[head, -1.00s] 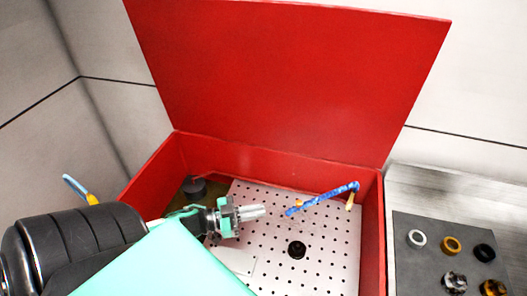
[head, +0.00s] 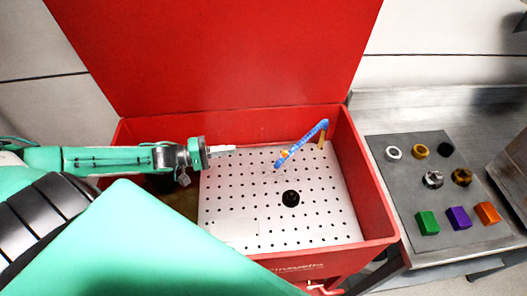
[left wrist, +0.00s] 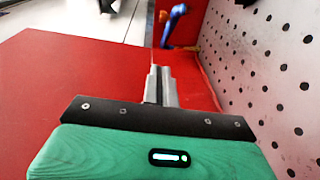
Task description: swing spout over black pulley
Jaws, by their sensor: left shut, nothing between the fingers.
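The blue spout (head: 301,145) rises from the back right of the red wash basin and reaches left and forward over the perforated plate (head: 240,190). My right gripper is not in view.
The basin's red lid (head: 220,50) stands open behind. A grey mat (head: 430,185) on the right bench bears several rings and gears, plus green, purple and orange blocks. The basin's red right wall (head: 365,185) stands between plate and bench.

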